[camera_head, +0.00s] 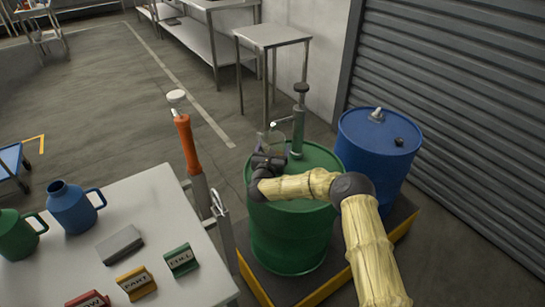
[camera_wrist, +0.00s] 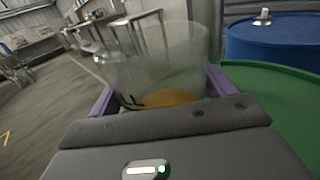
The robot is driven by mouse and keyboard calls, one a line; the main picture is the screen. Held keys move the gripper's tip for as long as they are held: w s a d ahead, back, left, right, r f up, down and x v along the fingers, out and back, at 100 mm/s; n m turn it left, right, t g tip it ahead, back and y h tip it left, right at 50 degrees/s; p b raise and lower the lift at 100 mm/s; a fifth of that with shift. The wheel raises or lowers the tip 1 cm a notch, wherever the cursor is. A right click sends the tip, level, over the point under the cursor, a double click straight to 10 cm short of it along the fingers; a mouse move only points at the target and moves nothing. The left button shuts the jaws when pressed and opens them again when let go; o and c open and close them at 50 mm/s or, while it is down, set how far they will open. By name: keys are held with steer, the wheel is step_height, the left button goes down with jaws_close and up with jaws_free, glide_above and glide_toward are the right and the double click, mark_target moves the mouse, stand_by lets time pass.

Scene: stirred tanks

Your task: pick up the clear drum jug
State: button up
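The clear drum jug (camera_wrist: 155,65) is see-through, with an orange patch low down. In the wrist view it fills the space just ahead of my gripper (camera_wrist: 163,88), with a purple finger along each side. Both fingers look close to its wall; I cannot tell whether they press on it. In the head view the jug (camera_head: 272,139) is small and partly hidden behind my gripper (camera_head: 268,157). It shows over the far left part of the green drum's (camera_head: 288,238) top, beside the pump spout.
A green hand pump (camera_head: 298,130) rises from the green drum. A blue drum (camera_head: 378,150) stands close on the right. An orange-handled tool (camera_head: 186,142) stands upright on the left, by a table (camera_head: 150,205) with jugs and labelled blocks. Open floor lies beyond.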

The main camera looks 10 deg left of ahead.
steer(key=c, duration=0.8)
steer(key=shift+r, duration=0.6)
steer(key=s, duration=0.8)
steer(key=r, duration=1.4)
steer(key=shift+d, duration=0.2)
